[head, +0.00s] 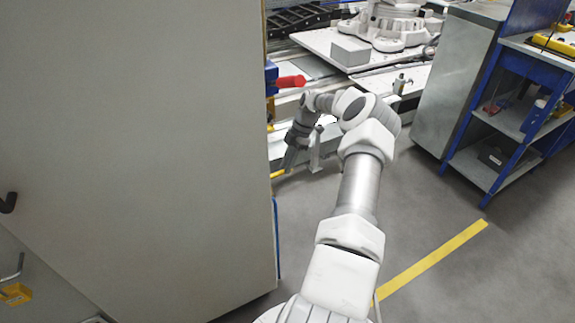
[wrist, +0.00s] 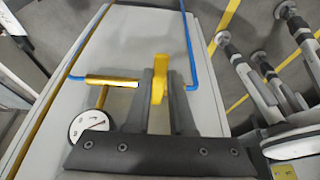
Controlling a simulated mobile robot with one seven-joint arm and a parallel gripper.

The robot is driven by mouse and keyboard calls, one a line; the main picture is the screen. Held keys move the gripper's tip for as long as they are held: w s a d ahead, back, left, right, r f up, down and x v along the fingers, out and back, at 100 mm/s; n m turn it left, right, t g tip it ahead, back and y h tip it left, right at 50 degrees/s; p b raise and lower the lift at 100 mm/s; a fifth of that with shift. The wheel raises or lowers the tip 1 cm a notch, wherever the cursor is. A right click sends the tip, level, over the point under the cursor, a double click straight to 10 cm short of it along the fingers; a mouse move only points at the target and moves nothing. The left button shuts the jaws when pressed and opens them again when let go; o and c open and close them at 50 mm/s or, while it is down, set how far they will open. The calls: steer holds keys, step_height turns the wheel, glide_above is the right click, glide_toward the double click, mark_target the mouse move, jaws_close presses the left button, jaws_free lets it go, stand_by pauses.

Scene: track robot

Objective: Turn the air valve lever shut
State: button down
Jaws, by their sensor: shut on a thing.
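The yellow valve lever (wrist: 159,95) shows in the wrist view between the two dark fingers of my gripper (wrist: 168,85), which is shut on it. It runs roughly along the fingers. A yellow cylinder (wrist: 112,80) lies to its left, with a round white gauge (wrist: 89,125) below. Blue pipes (wrist: 190,45) run up the light panel behind. In the head view my gripper (head: 289,160) points down beside the edge of the big grey cabinet. Whether the lever shows there, I cannot tell.
The grey cabinet (head: 140,150) fills the left of the head view. A red part (head: 290,81) sticks out past its edge. A blue shelf rack (head: 515,125) and a grey cabinet (head: 455,85) stand right. The grey floor with a yellow stripe (head: 432,258) is clear.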

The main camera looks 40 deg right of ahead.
steer(key=c, duration=0.8)
jaws_free()
steer(key=shift+o, duration=0.2)
steer(key=p+v, duration=0.4)
steer(key=v, duration=1.3)
steer(key=shift+r, duration=0.2)
